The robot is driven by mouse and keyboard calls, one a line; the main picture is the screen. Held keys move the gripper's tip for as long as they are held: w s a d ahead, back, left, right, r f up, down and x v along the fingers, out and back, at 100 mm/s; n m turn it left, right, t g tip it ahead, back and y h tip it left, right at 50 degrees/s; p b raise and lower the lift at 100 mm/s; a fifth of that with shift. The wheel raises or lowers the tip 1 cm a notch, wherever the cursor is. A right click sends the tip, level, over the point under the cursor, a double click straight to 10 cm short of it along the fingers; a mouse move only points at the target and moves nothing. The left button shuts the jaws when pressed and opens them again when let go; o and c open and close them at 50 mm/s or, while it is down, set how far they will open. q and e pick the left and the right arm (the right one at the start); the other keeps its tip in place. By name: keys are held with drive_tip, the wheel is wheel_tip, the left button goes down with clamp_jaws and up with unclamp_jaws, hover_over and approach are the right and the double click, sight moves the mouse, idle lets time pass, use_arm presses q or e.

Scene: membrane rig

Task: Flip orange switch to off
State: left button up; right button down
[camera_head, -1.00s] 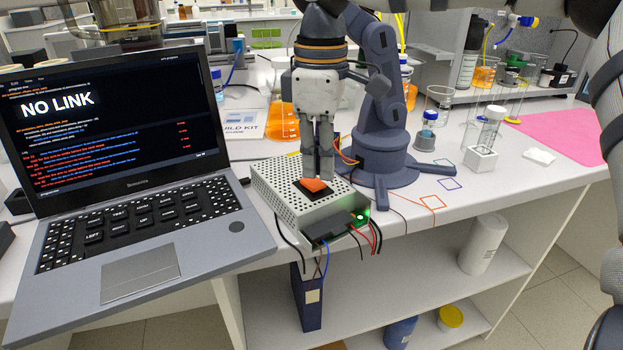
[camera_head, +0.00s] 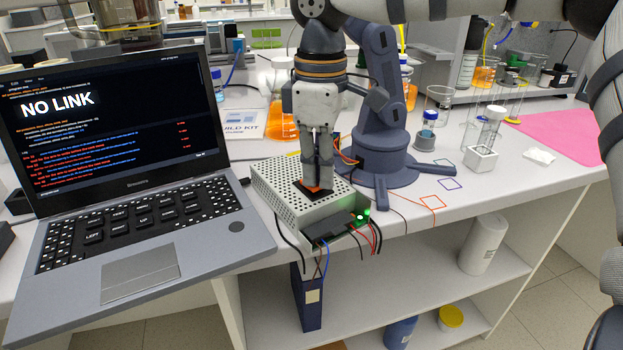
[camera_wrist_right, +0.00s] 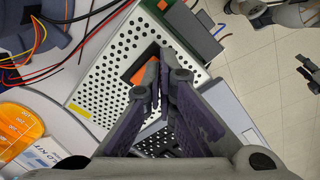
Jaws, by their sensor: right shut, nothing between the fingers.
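The orange switch (camera_head: 308,185) sits in a black plate on top of a perforated metal box (camera_head: 272,190). In the head view my right gripper (camera_head: 319,184) points down at it, and its fingers cover much of the switch. The right wrist view shows the fingers (camera_wrist_right: 160,100) closed together, with part of the orange switch (camera_wrist_right: 137,73) beside their tips. Nothing is held between the fingers. They look to be touching or just above the switch; I cannot tell which. A green light (camera_head: 361,216) glows at the box's front corner. My left gripper is not seen.
An open laptop (camera_head: 150,240) reading NO LINK stands left of the box. A blue-grey robot arm (camera_head: 377,150) stands close behind and right. Wires hang from the box over the table edge. Glassware and a pink mat (camera_head: 565,132) are farther right.

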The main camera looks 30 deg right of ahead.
drive_tip(key=shift+f, duration=0.25)
drive_tip(key=shift+r, duration=3.5)
